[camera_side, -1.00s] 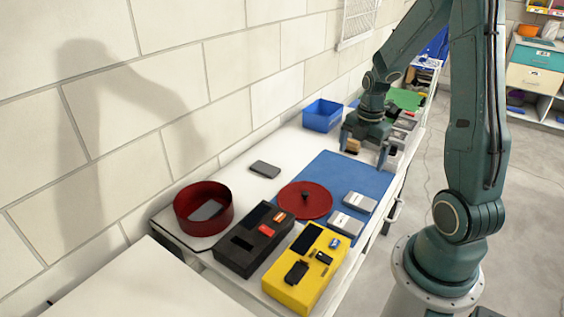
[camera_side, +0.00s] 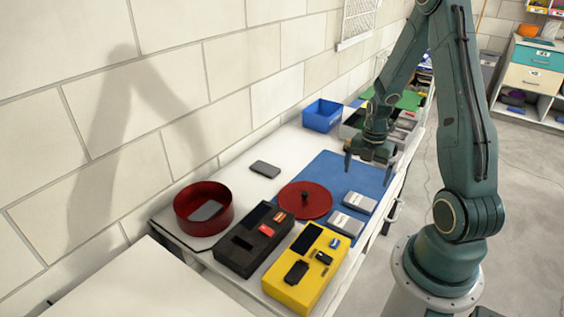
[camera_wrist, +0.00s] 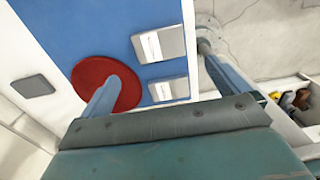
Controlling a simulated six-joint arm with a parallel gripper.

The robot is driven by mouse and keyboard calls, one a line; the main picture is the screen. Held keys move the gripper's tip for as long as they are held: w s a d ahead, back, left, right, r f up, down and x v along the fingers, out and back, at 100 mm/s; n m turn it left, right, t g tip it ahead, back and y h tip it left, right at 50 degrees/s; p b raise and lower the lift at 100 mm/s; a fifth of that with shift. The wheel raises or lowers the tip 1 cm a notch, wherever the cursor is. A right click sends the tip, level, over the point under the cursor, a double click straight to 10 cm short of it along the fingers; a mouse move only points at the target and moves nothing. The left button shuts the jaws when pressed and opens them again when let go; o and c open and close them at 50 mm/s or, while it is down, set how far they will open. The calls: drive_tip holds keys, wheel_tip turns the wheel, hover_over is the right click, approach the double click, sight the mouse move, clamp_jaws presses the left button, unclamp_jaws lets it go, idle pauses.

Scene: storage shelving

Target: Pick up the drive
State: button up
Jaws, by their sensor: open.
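Two silver-grey drives lie flat on the blue mat (camera_side: 322,172), a farther one (camera_side: 359,203) and a nearer one (camera_side: 345,224). They also show in the wrist view, one higher (camera_wrist: 158,44) and one lower (camera_wrist: 170,90). A dark grey drive-like slab (camera_side: 265,169) lies on the white tabletop by the wall; it is at the left in the wrist view (camera_wrist: 33,86). Another grey slab (camera_side: 206,210) rests inside the round red container (camera_side: 183,217). My gripper (camera_side: 368,173) is open and empty above the far part of the mat, apart from the drives.
A red round lid with a dark knob (camera_side: 305,200) lies on the mat left of the silver drives. A black box (camera_side: 240,252) and a yellow box (camera_side: 292,287), both holding small parts, stand in front. A blue bin (camera_side: 322,115) stands at the back.

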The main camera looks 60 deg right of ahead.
hover_over(360, 201)
drive_tip(key=shift+f, duration=2.6)
drive_tip(key=shift+d+f, duration=0.1)
drive_tip(key=shift+f, duration=2.5)
drive_tip(key=shift+c, duration=0.4)
drive_tip(key=c, duration=0.8)
drive_tip(key=shift+c, duration=0.2)
drive_tip(key=shift+r, duration=0.15)
wheel_tip(360, 201, up, 20)
